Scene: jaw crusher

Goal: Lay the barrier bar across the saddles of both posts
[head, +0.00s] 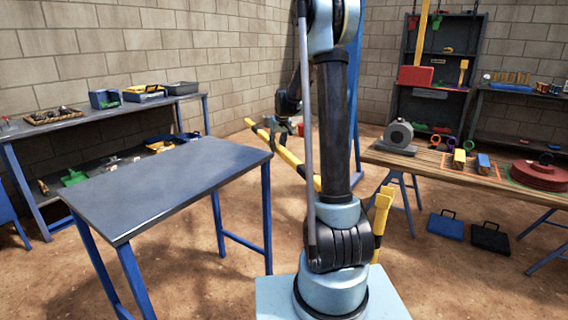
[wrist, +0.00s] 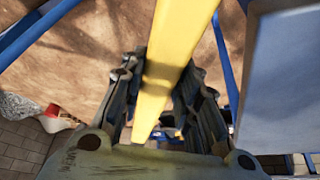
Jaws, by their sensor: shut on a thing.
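The yellow barrier bar (head: 292,159) slants through the air in the head view, its lower right end passing behind my arm. In the wrist view the bar (wrist: 172,48) runs lengthwise between the two dark fingers of my gripper (wrist: 160,82). My gripper (head: 275,132) is shut on the bar near its upper left end and holds it above the dirt floor. One yellow post (head: 381,215) with a fork-like top stands right of my arm, its lower part hidden by my base. I cannot make out a second post; my arm covers part of the view.
An empty blue-legged table (head: 165,185) stands at the left front. A wooden bench (head: 440,167) with a grey machine (head: 398,135) and red discs (head: 540,174) is at the right. A side bench (head: 100,118) lines the left wall. Bare floor (head: 240,165) shows between the tables.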

